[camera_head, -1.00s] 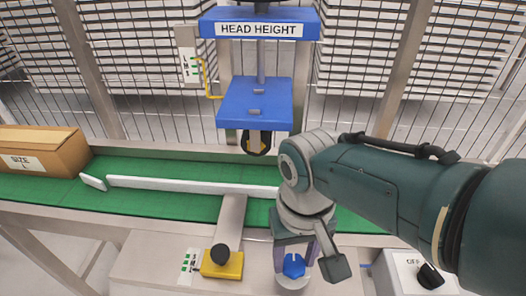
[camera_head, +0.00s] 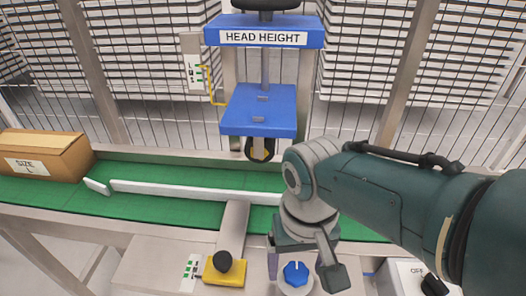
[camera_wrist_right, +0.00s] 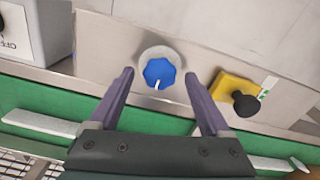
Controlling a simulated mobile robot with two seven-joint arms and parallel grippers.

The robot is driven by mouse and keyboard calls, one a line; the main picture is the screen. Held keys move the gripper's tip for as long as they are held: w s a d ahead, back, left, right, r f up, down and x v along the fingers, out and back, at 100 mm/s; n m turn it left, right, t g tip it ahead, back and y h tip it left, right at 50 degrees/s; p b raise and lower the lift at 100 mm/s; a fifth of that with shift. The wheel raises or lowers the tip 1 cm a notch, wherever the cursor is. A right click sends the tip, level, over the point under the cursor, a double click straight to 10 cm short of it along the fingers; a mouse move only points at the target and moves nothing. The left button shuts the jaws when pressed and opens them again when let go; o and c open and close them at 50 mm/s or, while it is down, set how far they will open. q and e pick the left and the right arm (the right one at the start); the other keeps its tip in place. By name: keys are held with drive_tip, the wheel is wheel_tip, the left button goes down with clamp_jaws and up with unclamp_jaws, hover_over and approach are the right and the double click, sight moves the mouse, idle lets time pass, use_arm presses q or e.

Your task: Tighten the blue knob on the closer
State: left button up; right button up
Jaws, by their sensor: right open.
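The blue knob (camera_head: 296,274) sits on a round pale base on the grey front panel of the closer. It also shows in the right wrist view (camera_wrist_right: 160,72), with a white pointer mark on its face. My right gripper (camera_head: 299,268) is over the knob, pointing down, with its fingers apart. In the right wrist view (camera_wrist_right: 159,80) its two purple fingers are on either side of the knob, with gaps between them and it. Contact is not visible. My left gripper is not in view.
A yellow block with a black knob (camera_head: 223,268) is beside the blue knob. A grey switch box (camera_head: 405,270) is at the right. Behind are a green belt (camera_head: 170,203) with a white rail, a cardboard box (camera_head: 45,155) and the blue head-height unit (camera_head: 262,108).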

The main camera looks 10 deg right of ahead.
sight(297, 272)
drive_tip(key=shift+r+p, duration=0.35)
drive_tip(key=shift+r, duration=0.05)
wheel_tip(297, 272, up, 9)
drive_tip(key=p, duration=0.7)
